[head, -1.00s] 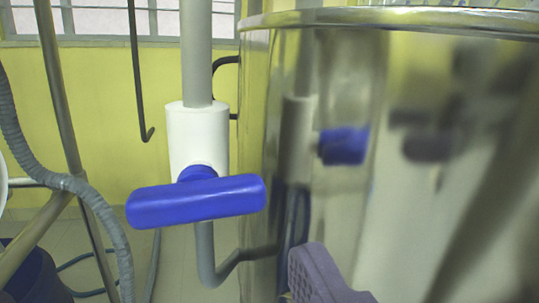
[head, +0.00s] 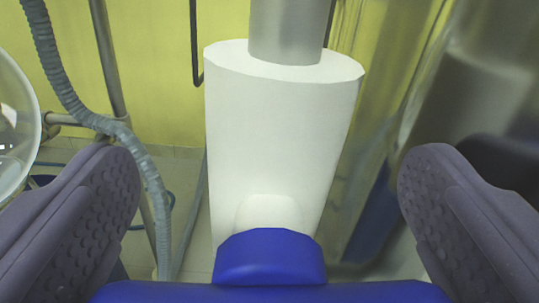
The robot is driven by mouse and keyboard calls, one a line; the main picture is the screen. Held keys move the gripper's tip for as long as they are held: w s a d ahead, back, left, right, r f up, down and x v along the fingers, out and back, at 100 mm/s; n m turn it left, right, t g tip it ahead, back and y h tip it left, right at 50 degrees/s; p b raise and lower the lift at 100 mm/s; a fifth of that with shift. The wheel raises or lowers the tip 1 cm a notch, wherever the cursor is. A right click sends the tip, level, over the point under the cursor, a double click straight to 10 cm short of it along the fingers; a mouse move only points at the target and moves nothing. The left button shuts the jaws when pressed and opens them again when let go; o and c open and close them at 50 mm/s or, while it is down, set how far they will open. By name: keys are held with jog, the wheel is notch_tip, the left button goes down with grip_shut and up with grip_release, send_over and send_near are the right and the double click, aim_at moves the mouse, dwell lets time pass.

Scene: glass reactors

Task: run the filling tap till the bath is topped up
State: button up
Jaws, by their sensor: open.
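The filling tap has a white body (head: 275,140) on a grey vertical pipe (head: 290,30), in the middle of the view. Its blue handle (head: 270,262) sits at the bottom centre, lying crosswise, and its lower part is cut off by the frame edge. My gripper (head: 270,200) is open, with one purple-grey finger on each side of the tap. The fingers are apart from the white body, and nothing is held. The shiny metal bath (head: 400,70) stands close on the right. Its rim and the water level are out of view.
A ribbed grey hose (head: 70,85) and a metal frame pole (head: 105,60) stand at the left. A round glass edge (head: 15,120) shows at the far left. A thin dark rod (head: 195,45) hangs before the yellow wall (head: 155,60).

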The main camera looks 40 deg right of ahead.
jog(key=c, duration=0.7)
jog(key=shift+s+f+m+b, duration=0.15)
jog(key=shift+m+b, duration=0.45)
jog(key=shift+b, duration=0.35)
jog(key=o, duration=0.7)
